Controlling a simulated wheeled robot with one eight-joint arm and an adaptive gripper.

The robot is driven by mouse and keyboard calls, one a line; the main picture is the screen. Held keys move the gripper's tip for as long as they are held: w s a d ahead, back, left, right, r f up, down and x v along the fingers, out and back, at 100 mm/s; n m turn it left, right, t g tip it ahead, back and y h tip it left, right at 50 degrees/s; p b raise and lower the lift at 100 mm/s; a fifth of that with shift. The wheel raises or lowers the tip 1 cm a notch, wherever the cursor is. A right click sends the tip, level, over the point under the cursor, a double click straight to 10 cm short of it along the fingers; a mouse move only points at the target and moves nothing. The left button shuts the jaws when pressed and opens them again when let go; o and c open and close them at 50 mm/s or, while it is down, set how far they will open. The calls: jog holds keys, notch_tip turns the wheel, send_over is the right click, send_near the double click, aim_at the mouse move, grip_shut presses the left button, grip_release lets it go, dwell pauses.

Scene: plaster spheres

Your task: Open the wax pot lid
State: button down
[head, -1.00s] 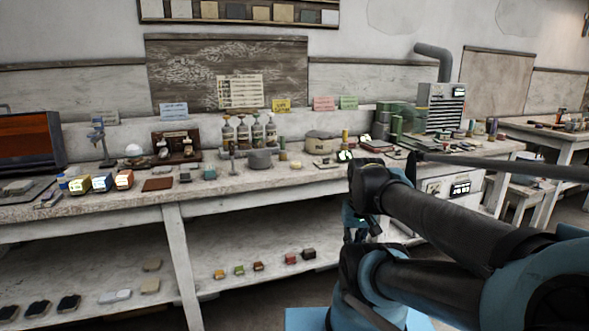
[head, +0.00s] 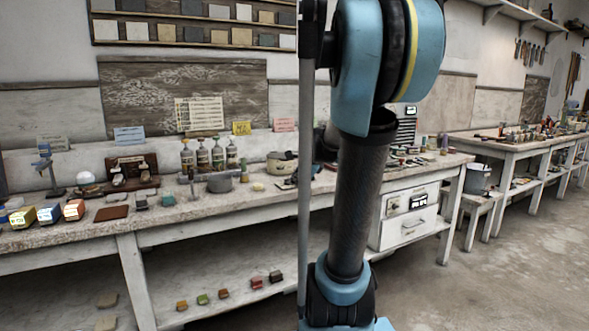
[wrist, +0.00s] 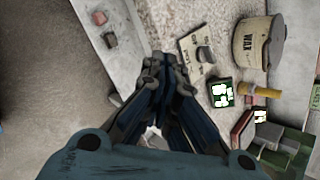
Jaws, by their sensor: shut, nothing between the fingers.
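The wax pot (wrist: 250,46) is a cream round pot with a dark "WAX" label, at the upper right of the wrist view. Its top (wrist: 277,40) shows as a grey curved part at the right; I cannot tell how the lid sits. In the head view the pot (head: 280,163) stands on the bench just left of my arm, which hides what lies behind it. My gripper (wrist: 158,62) is shut and empty in the wrist view, left of the pot and apart from it. The gripper's fingertips are not clearly seen in the head view.
A pale card (wrist: 200,48) with a grey knob-like piece lies between gripper and pot. A green block with a bright face (wrist: 222,93) and a yellow cylinder (wrist: 260,91) are close to the pot. A grey bowl (head: 219,183) and several bottles (head: 203,155) stand left on the bench.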

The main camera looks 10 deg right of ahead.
jog(key=w+d+r+m+t, duration=0.2)
jog(key=w+d+m, duration=0.1)
jog(key=w+m, duration=0.4)
jog(key=w+d+r+m+t, duration=0.1)
jog(key=w+d+r+m, duration=0.3)
jog(key=w, duration=0.6)
jog(key=shift+m, duration=0.4)
jog(key=shift+s+a+f+x, duration=0.1)
jog(key=shift+s+f+x, duration=0.05)
jog(key=shift+x, duration=1.6)
jog(key=shift+s+a+f+x, duration=0.1)
jog(key=shift+s+f+x, duration=0.05)
jog(key=shift+x, duration=1.65)
jog(key=shift+s+a+f+x, duration=0.1)
jog(key=shift+s+f+x, duration=0.05)
jog(key=shift+x, duration=1.6)
